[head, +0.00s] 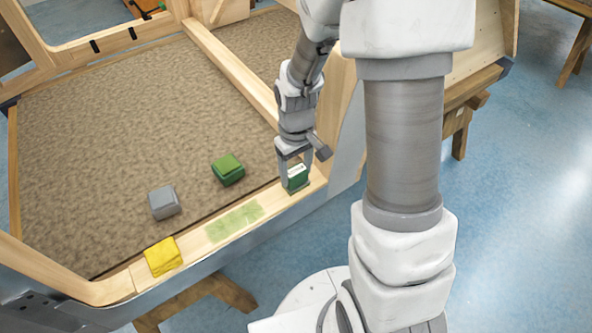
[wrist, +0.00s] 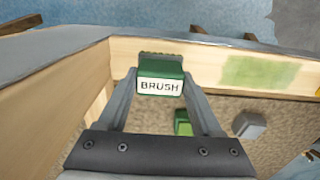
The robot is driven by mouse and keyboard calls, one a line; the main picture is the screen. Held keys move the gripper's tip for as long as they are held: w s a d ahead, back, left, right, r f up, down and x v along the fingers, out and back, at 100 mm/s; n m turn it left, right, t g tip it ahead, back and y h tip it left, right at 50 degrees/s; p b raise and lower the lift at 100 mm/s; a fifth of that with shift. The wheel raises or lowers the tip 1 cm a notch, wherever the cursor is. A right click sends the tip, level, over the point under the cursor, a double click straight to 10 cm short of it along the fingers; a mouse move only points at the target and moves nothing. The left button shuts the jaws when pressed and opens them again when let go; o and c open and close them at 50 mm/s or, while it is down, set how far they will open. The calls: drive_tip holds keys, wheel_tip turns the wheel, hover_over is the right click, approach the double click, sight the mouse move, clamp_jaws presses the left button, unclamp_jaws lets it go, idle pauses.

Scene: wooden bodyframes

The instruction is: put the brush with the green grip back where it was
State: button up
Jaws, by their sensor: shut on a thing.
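The brush with the green grip (head: 298,179) is between the fingers of my gripper (head: 295,174), at the right end of the front wooden rail. In the wrist view my gripper (wrist: 160,92) is shut on the brush (wrist: 160,70), whose white label reads BRUSH. Dark bristles show at its far edge. I cannot tell whether the brush touches the rail. A pale green patch (head: 234,222) marks the rail to the left of the brush; it also shows in the wrist view (wrist: 257,73), at the right, with nothing on it.
A green block (head: 228,169) and a grey block (head: 164,203) lie on the brown panel (head: 110,130) behind the rail. A folded yellow cloth (head: 163,256) lies on the rail left of the patch. A wooden upright (head: 340,115) stands close right of my gripper.

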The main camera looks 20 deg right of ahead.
drive_tip(key=shift+f, duration=0.2)
drive_tip(key=o, duration=1.3)
drive_tip(key=shift+r, duration=0.1)
wheel_tip(320, 180, up, 12)
drive_tip(key=r+p, duration=0.1)
drive_tip(key=p, duration=0.2)
wheel_tip(320, 180, up, 10)
drive_tip(key=m+t, duration=0.2)
drive_tip(key=t, duration=0.1)
hover_over(296, 171)
drive_tip(key=s, duration=0.6)
drive_tip(key=s+r+t, duration=0.1)
drive_tip(key=s, duration=0.1)
drive_tip(key=s+r+m, duration=0.1)
drive_tip(key=s+r, duration=0.1)
drive_tip(key=s, duration=0.1)
drive_tip(key=s+r+t, duration=0.1)
drive_tip(key=s, duration=0.1)
drive_tip(key=shift+s+r+m+t, duration=0.3)
